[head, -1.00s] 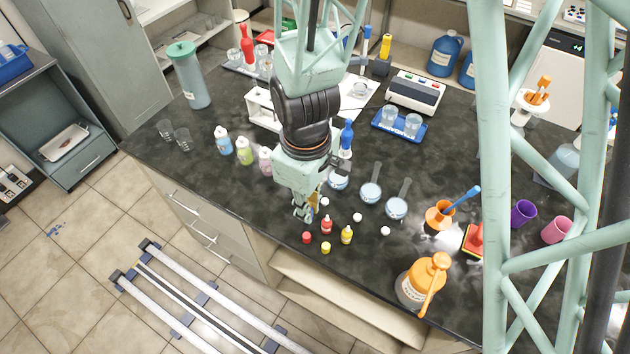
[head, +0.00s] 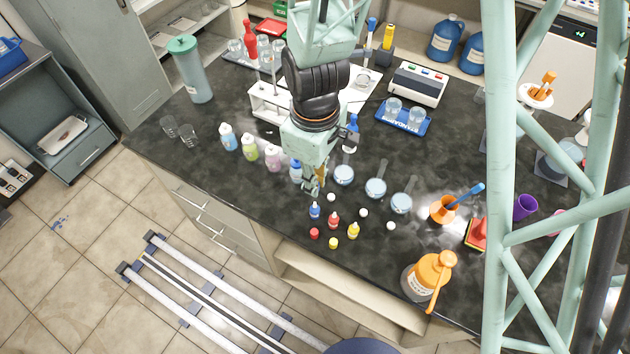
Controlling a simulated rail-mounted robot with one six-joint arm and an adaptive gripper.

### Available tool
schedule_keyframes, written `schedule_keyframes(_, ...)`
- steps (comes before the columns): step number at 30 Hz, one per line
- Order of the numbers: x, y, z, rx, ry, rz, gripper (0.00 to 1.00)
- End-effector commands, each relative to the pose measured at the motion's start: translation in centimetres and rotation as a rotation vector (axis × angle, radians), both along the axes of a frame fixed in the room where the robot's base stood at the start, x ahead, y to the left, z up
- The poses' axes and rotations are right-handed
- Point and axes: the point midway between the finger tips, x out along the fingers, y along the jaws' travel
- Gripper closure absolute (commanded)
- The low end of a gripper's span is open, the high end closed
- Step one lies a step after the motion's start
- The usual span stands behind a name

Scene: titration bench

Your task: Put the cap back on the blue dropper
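The blue dropper (head: 314,211) stands upright on the dark bench, leftmost of a short row with the red dropper (head: 334,219) and the yellow dropper (head: 353,231). It is too small to tell whether a cap is on it. My gripper (head: 315,190) points down just behind and above the blue dropper in the head view, apart from it. Its fingers are small and partly merged with the background, so I cannot tell whether they are open or hold something. I see no separate blue cap on the bench.
A red cap (head: 314,232) and a yellow cap (head: 333,243) lie in front of the droppers. Small white pieces (head: 364,212) lie behind and to the right. Several bottles, including a pink one (head: 273,158), stand left. An orange wash bottle (head: 429,277) stands near the front edge.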

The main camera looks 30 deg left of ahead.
Motion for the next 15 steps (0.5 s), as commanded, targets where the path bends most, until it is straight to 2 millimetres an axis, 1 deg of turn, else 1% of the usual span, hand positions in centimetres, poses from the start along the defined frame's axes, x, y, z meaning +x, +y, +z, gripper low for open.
schedule_keyframes(8,0.0,0.0,-0.4,0.000,0.000,0.000,0.91)
schedule_keyframes(15,0.0,0.0,-1.5,0.000,0.000,0.000,0.91)
